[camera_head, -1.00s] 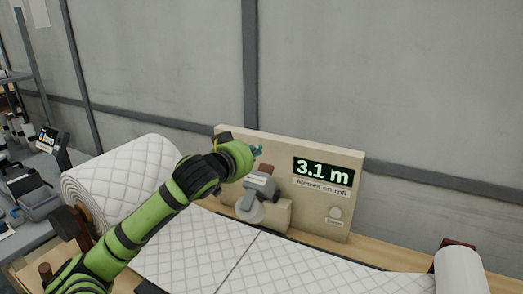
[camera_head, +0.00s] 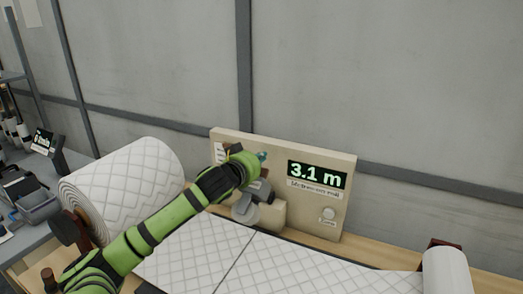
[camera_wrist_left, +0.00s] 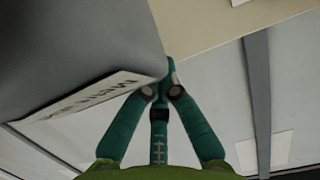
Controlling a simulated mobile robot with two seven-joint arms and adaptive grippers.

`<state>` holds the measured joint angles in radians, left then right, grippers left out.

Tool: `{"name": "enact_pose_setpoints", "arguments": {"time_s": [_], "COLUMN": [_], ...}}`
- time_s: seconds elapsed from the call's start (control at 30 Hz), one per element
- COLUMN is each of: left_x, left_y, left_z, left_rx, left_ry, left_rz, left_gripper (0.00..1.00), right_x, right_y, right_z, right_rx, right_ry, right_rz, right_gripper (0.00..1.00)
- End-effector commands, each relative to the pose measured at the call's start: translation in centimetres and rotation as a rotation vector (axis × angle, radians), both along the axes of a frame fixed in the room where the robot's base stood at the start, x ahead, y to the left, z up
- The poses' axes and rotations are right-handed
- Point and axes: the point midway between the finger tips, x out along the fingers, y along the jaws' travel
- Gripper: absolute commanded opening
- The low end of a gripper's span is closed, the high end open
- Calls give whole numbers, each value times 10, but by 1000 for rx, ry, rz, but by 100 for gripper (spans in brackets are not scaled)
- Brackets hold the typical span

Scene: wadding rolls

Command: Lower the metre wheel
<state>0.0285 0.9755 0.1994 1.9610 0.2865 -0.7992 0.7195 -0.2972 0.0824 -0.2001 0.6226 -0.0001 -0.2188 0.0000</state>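The metre wheel is a grey housing (camera_head: 260,190) with a pale wheel (camera_head: 245,213) at its lower left, mounted in front of a beige panel (camera_head: 335,215). I cannot tell whether the wheel touches the quilted wadding (camera_head: 320,262). My left gripper (camera_head: 263,157) is just above the housing, and my wrist hides part of it. In the left wrist view its teal fingers (camera_wrist_left: 165,80) are drawn together at the edge of a grey body (camera_wrist_left: 70,50) with a partly readable label. Nothing is visibly held between them. My right gripper is not in view.
A large wadding roll (camera_head: 125,185) lies at left and a smaller white roll (camera_head: 446,272) at right. A grey side table (camera_head: 35,205) carries devices at far left.

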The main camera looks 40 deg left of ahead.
Motion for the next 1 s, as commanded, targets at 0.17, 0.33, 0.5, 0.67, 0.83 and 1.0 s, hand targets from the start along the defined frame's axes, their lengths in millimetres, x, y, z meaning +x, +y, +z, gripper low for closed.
{"name": "enact_pose_setpoints", "arguments": {"time_s": [0.17,0.33,0.5,0.67,0.83,1.0], "left_x": [-7,-8,-8,-9,-15,-21], "left_y": [-2,-2,-2,-3,-5,-7], "left_z": [-6,-7,-7,-8,-13,-15], "left_rx": [-2,-1,-1,0,12,21], "left_ry": [0,0,0,-7,-47,-80], "left_rz": [0,1,1,0,1,1], "left_gripper": [0,0,0,0,0,0], "right_x": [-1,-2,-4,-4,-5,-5], "right_y": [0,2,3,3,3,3], "right_z": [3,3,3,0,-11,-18], "right_rx": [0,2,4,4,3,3], "right_ry": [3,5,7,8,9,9], "right_rz": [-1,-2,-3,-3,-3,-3], "right_gripper": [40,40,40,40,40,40]}}
